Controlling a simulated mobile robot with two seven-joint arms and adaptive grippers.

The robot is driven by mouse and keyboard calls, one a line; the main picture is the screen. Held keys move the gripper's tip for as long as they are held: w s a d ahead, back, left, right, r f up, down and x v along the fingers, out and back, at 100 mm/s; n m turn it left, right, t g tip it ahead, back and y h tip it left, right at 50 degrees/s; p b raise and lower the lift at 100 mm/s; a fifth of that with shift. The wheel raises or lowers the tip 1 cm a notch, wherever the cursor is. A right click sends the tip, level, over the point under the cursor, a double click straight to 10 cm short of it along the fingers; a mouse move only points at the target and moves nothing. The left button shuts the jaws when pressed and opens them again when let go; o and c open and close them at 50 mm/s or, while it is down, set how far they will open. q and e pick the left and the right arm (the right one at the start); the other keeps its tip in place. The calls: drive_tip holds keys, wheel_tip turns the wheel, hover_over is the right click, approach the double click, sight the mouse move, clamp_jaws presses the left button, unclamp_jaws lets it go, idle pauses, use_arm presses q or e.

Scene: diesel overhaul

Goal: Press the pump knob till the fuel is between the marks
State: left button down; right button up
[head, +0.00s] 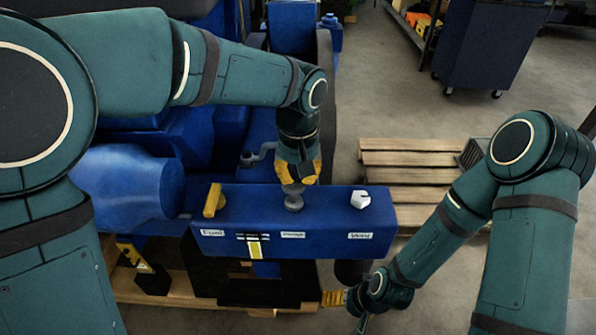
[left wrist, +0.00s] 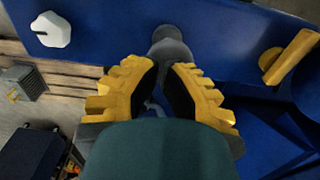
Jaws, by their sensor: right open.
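The blue panel box (head: 330,220) carries a grey pump knob (head: 293,201) on its top, near the middle; the knob also shows in the left wrist view (left wrist: 172,48). My left gripper (head: 297,180) points down at the knob, its yellow fingers over it. In the left wrist view its fingers (left wrist: 167,68) are apart at the tips, with the knob just beyond them; contact cannot be told. The gauge (head: 255,249) on the front face shows a yellow column with small dark marks near its top; the exact level is too small to read. My right gripper (head: 346,309) is open and empty, low beside the box.
A yellow handle (head: 214,200) stands left of the knob and a white knob (head: 360,199) right of it, on the same box. Wooden pallets (head: 410,160) lie behind at right. A dark wheeled cabinet (head: 488,45) stands further back. Open floor lies between.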

sight(298, 182)
use_arm(q)
wheel_tip(298, 182, down, 4)
drive_tip(key=shift+r+b, duration=0.1)
drive_tip(key=shift+b, duration=0.75)
use_arm(e)
drive_tip(key=shift+w+f, duration=0.15)
drive_tip(key=shift+f, duration=0.6)
use_arm(q)
drive_tip(key=shift+r, duration=0.15)
use_arm(e)
drive_tip(key=shift+r, duration=0.1)
use_arm(q)
wheel_tip(298, 182, up, 5)
drive_tip(key=p, duration=0.4)
drive_tip(key=shift+p, duration=0.3)
wheel_tip(298, 182, up, 9)
drive_tip(key=p, duration=0.1)
drive_tip(key=shift+s, duration=0.15)
use_arm(e)
drive_tip(key=v, duration=0.5)
drive_tip(key=shift+w+a+r, duration=0.15)
drive_tip(key=shift+a+r, duration=0.1)
drive_tip(key=shift+r, duration=0.2)
